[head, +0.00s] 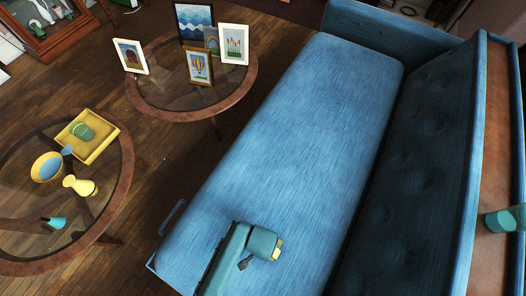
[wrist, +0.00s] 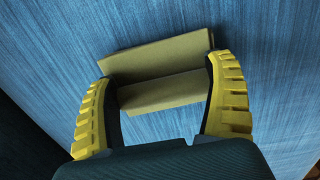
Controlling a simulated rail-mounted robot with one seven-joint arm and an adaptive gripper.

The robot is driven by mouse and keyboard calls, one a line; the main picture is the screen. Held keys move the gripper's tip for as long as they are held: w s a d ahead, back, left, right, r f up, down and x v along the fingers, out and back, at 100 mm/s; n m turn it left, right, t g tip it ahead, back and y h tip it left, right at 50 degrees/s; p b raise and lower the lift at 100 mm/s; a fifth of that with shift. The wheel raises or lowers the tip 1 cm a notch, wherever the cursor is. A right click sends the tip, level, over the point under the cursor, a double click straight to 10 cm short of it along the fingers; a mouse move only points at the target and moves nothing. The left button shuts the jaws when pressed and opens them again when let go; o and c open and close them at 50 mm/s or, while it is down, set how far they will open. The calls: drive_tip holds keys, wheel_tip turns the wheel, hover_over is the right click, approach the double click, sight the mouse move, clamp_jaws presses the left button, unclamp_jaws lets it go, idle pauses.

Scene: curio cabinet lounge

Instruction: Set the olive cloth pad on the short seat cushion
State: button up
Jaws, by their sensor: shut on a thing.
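The olive cloth pad (wrist: 155,57) is between the two yellow fingers of my gripper (wrist: 161,75) in the wrist view. It shows as two thick olive bands with a dark gap between them. My gripper is shut on it, over blue striped fabric. In the head view my gripper (head: 277,250) is above the near end of the blue sofa seat cushion (head: 305,130); the pad is hidden there behind my arm. I cannot tell whether the pad touches the seat. Only one long seat surface shows clearly.
A round glass table (head: 165,112) holds several picture frames. Another table (head: 118,205) at left holds a yellow tray (head: 104,148), bowl and vases. Most of the seat is clear.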

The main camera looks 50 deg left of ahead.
drive_tip(key=o, duration=1)
drive_tip(key=shift+f, duration=0.15)
wheel_tip(320, 180, up, 12)
drive_tip(key=p, duration=0.6)
drive_tip(key=shift+p, duration=0.3)
drive_tip(key=w+r+m+t+y, duration=0.25)
drive_tip(key=w+r+t, duration=0.65)
drive_tip(key=w+r, duration=1.35)
drive_tip(key=w+d+r+t, duration=0.1)
drive_tip(key=d+r+t, duration=0.2)
drive_tip(key=r, duration=0.6)
drive_tip(key=w+d+r+t, duration=0.1)
drive_tip(key=d+r+t, duration=0.2)
drive_tip(key=r, duration=0.7)
drive_tip(key=s+d+r+t+h, duration=0.1)
drive_tip(key=s+d+r+t, duration=0.1)
drive_tip(key=r, duration=0.5)
drive_tip(key=s+d+r+m+t+h, duration=0.1)
drive_tip(key=s+d+r+t, duration=0.1)
drive_tip(key=r, duration=0.5)
drive_tip(key=s+d+r+m+t+h, duration=0.1)
drive_tip(key=s+d+r+t, duration=0.2)
drive_tip(key=r, duration=0.5)
drive_tip(key=shift+d+r, duration=0.1)
drive_tip(key=shift+d, duration=0.5)
